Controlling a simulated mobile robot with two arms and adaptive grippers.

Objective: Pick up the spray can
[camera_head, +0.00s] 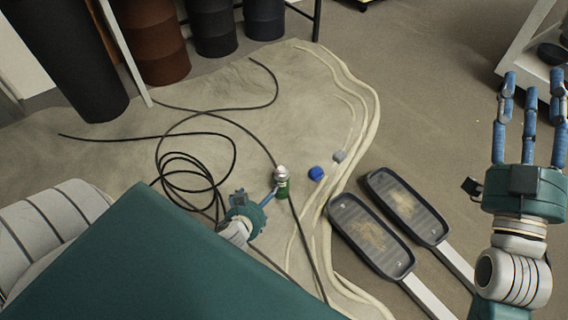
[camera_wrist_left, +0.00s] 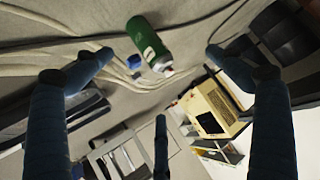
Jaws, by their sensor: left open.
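The spray can (camera_head: 282,186) is green with a pale top and stands on the floor near the middle of the head view, beside a black cable. In the left wrist view the green can (camera_wrist_left: 146,40) shows tilted in the picture, beyond the spread fingers. My left gripper (camera_head: 256,198) is open, just left of the can and close to it; I cannot tell whether a finger touches it. Its blue fingers (camera_wrist_left: 158,72) frame the can in the left wrist view. My right gripper (camera_head: 530,95) is open and empty at the far right, fingers pointing up.
A blue block (camera_head: 316,173) and a small grey block (camera_head: 339,157) lie right of the can. Two long-handled trays (camera_head: 371,236) lie further right. Black cable (camera_head: 190,170) coils at left, pale hoses (camera_head: 372,118) run at right. Dark barrels (camera_head: 213,28) stand behind.

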